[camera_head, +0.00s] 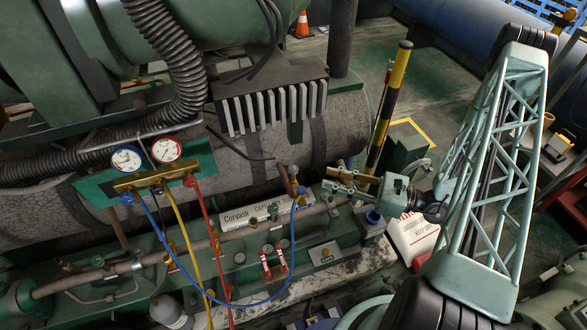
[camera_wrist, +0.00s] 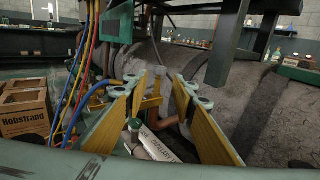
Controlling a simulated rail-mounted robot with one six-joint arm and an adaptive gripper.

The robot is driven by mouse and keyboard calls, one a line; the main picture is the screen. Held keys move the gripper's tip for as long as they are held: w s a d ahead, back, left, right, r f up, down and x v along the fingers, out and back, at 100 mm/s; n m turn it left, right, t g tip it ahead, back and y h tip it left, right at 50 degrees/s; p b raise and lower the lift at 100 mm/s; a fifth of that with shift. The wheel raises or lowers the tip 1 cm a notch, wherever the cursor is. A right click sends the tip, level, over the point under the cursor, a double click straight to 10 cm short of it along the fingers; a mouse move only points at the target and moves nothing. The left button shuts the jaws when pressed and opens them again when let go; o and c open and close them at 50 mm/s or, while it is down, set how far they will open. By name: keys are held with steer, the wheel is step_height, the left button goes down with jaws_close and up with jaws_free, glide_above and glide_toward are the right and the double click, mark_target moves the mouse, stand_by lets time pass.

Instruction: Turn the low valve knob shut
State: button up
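The gauge manifold (camera_head: 155,177) is a brass bar with a blue-rimmed gauge (camera_head: 127,159) and a red-rimmed gauge (camera_head: 166,150). A small blue knob (camera_head: 127,198) is at its left end, and a red one (camera_head: 190,181) at its right end. I cannot tell whether the low valve is open or shut. My gripper (camera_head: 330,180) is far right of the manifold, beside a brass service fitting (camera_head: 293,180) where the blue hose ends. In the wrist view my gripper (camera_wrist: 160,95) has its yellow-padded fingers spread, with a brass fitting (camera_wrist: 155,92) beyond, apart from the pads.
Blue (camera_head: 240,302), yellow (camera_head: 183,235) and red (camera_head: 208,225) hoses hang from the manifold. A pipe (camera_head: 215,240) runs below. A yellow-black post (camera_head: 388,105) stands behind my gripper. A Hobstrand box (camera_wrist: 25,108) is at left in the wrist view.

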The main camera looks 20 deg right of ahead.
mark_target(293, 168)
steer(key=shift+w+a, duration=0.1)
steer(key=shift+b+x, duration=0.3)
steer(key=shift+x, duration=6.4)
steer(key=shift+c, duration=0.7)
steer(key=c, duration=0.4)
